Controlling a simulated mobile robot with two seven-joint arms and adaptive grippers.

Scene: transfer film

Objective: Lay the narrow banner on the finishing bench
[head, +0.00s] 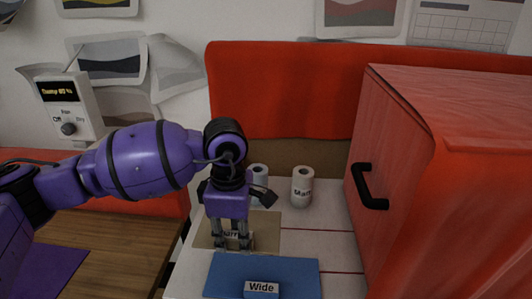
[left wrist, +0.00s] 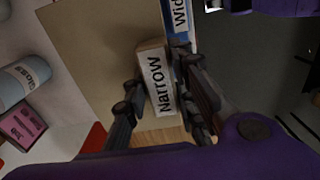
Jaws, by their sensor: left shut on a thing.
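The narrow banner is a tan sheet (head: 267,217) lying flat on a white table (head: 328,258); it also shows in the left wrist view (left wrist: 98,45). A small block labelled "Narrow" (left wrist: 157,80) is at its near edge. My left gripper (head: 235,243) points down with its fingers (left wrist: 160,115) on both sides of this block, shut on it. The fingers partly cover the label in the head view. A wooden bench (head: 105,245), possibly the finishing bench, is at the left with a purple sheet (head: 42,270) on it. My right gripper is not in view.
A blue sheet (head: 235,272) with a "Wide" block (head: 262,289) lies just in front of the tan one. Two rolls stand behind, one labelled (head: 302,187), one partly hidden (head: 259,171). A red cabinet (head: 430,180) with a black handle (head: 368,187) blocks the right.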

